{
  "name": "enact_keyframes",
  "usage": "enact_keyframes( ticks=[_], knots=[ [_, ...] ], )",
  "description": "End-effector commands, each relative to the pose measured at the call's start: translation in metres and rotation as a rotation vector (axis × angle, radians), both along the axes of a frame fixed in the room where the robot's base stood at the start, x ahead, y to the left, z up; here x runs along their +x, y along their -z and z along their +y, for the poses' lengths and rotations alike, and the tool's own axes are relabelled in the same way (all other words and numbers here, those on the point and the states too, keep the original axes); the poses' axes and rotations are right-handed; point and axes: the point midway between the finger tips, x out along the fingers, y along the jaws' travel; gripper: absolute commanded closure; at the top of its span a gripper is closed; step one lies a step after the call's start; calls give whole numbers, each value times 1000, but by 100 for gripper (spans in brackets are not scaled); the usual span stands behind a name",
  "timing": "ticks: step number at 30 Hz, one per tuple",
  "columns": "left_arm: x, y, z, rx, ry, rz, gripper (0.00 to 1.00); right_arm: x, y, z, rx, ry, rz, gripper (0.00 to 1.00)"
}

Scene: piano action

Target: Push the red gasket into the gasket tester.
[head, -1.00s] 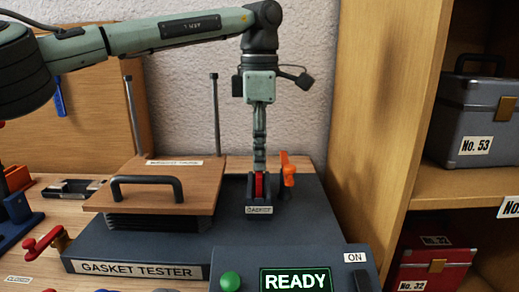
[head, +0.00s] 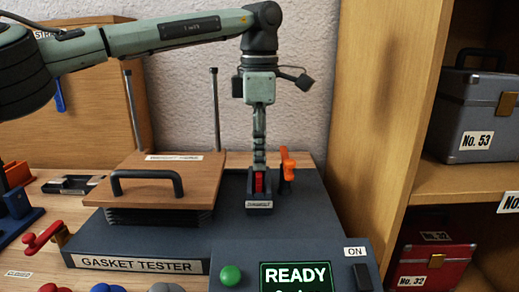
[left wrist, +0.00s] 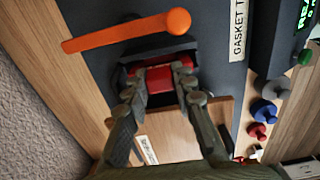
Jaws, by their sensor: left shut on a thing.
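The gasket tester (head: 82,249) is a dark grey bench unit with a small dark slot block (head: 259,208) at its back right. The red gasket (head: 259,184) shows between the walls of this block, upright and partly hidden by them. My left gripper (head: 259,166) points straight down from above and is shut on the red gasket. In the left wrist view the fingertips (left wrist: 160,76) meet at the red gasket (left wrist: 160,86), inside the dark block. I cannot tell whether the gasket touches the bottom. My right gripper is not in view.
An orange lever (head: 287,164) stands close right of the block. A wooden lid (head: 190,168) with a black handle lies left of it. A control box (head: 236,255) reads READY, with a green button. A wooden shelf with cases (head: 470,115) is at right.

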Motion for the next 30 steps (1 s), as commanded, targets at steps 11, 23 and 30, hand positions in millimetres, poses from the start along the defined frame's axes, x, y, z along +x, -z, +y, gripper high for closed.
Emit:
enact_keyframes(
  ticks=[11,23,30],
  knots=[
    [0,1,0,-1,0,0,100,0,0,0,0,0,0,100],
    [0,1,0,-1,0,0,51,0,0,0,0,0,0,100],
    [0,1,0,0,0,1,41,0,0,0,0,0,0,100]
  ],
)
